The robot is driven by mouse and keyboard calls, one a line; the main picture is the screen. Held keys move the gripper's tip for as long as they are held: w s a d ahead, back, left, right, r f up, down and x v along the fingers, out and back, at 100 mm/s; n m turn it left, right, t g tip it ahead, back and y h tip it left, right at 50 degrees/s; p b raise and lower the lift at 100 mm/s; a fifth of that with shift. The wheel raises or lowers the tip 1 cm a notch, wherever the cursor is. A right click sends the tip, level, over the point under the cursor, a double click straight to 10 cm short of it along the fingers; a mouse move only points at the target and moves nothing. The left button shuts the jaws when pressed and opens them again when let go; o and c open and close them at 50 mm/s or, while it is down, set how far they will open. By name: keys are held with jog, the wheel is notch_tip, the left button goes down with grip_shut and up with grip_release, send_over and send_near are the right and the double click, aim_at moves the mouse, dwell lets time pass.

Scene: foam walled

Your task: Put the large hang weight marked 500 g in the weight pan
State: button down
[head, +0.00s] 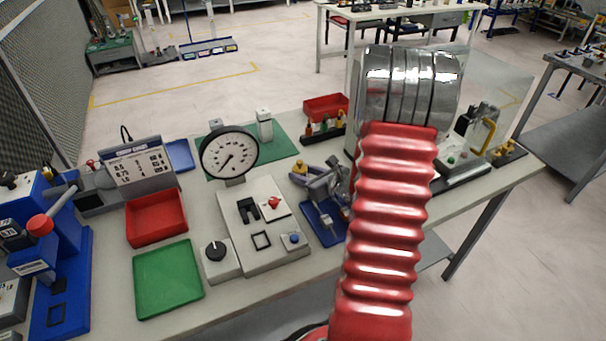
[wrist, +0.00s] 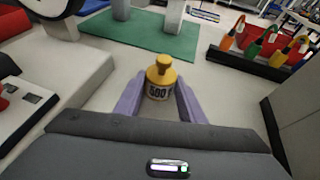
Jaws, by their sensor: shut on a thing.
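The brass-yellow hang weight with a white band marked 500 (wrist: 158,78) stands upright between the purple fingers of my gripper (wrist: 157,92) in the wrist view. The fingers are shut on its sides. In the head view the yellow weight (head: 299,168) shows at the left end of my gripper (head: 299,179), just right of the dial machine. I cannot tell whether its base touches the table. I cannot pick out the weight pan with certainty in either view.
The dial gauge (head: 229,153) stands on its pale base at the left. A green mat (head: 283,146) lies behind the weight. A rack with coloured handles (wrist: 262,60) stands to the right in the wrist view. Red tray (head: 156,217) and green tray (head: 168,278) lie front left.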

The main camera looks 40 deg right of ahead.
jog(key=c, duration=1.2)
grip_release()
jog(key=shift+f, duration=0.1)
jog(key=shift+o, duration=0.2)
jog(key=v, duration=1.2)
jog(key=shift+o, duration=0.2)
